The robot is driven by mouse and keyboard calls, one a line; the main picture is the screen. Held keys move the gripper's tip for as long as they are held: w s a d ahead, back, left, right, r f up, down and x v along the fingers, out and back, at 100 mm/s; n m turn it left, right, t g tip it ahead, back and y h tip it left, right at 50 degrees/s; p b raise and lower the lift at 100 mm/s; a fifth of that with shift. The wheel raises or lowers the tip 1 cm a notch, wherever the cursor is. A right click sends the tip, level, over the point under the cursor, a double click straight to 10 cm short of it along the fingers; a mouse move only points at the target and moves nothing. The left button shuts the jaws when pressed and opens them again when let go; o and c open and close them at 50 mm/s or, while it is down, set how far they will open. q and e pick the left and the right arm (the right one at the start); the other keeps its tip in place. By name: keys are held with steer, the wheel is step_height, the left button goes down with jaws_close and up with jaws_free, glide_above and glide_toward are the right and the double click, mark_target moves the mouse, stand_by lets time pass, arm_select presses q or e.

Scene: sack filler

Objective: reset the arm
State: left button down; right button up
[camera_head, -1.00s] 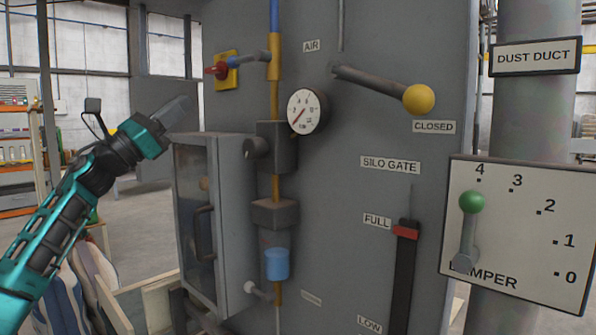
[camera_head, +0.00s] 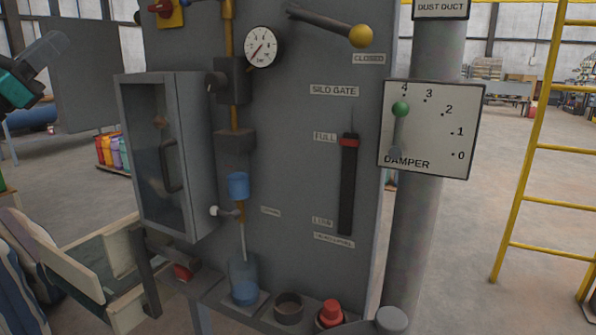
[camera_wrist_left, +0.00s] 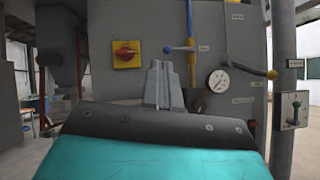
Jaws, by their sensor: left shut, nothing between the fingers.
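My left gripper (camera_head: 47,48) is at the upper left edge of the head view, left of the grey sack filler panel (camera_head: 290,110) and apart from it. Its fingers are together and hold nothing. In the left wrist view the shut fingers (camera_wrist_left: 163,84) point toward the panel, with a red rotary switch on a yellow plate (camera_wrist_left: 126,54) beyond them to the left. Most of the left arm is out of the head view. My right gripper is not in view.
A glass-fronted cabinet (camera_head: 192,150) juts from the panel. A silo gate lever with a yellow knob (camera_head: 361,36), a gauge (camera_head: 263,47) and a damper plate with a green-knobbed lever (camera_head: 440,125) stand to the right. A yellow ladder (camera_head: 543,150) is at far right.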

arm_select(q)
steer(key=d+f+n+g+y+p, duration=0.1)
steer(key=d+f+n+y+p, duration=0.45)
steer(key=f+n, duration=0.9)
steer(key=d+f+n+g+y, duration=0.1)
steer(key=d+f+n+y, duration=0.2)
steer(key=d+f+n, duration=1.1)
steer(key=s+d+f+n+g+y+p, duration=0.1)
steer(key=s+d+f+n+g+p, duration=0.1)
steer(key=s+f+n+g, duration=0.2)
steer(key=s+d+f+n+g+y+p, duration=0.2)
steer(key=s+f+n, duration=0.8)
steer(key=s+f, duration=1.1)
steer(key=d+g, duration=0.1)
steer(key=g, duration=0.1)
steer(key=shift+s+f+g+p, duration=0.3)
steer(key=shift+f+p, duration=0.1)
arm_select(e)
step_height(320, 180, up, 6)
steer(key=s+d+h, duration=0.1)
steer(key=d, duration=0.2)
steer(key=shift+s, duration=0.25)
arm_select(q)
steer(key=shift+d, duration=0.1)
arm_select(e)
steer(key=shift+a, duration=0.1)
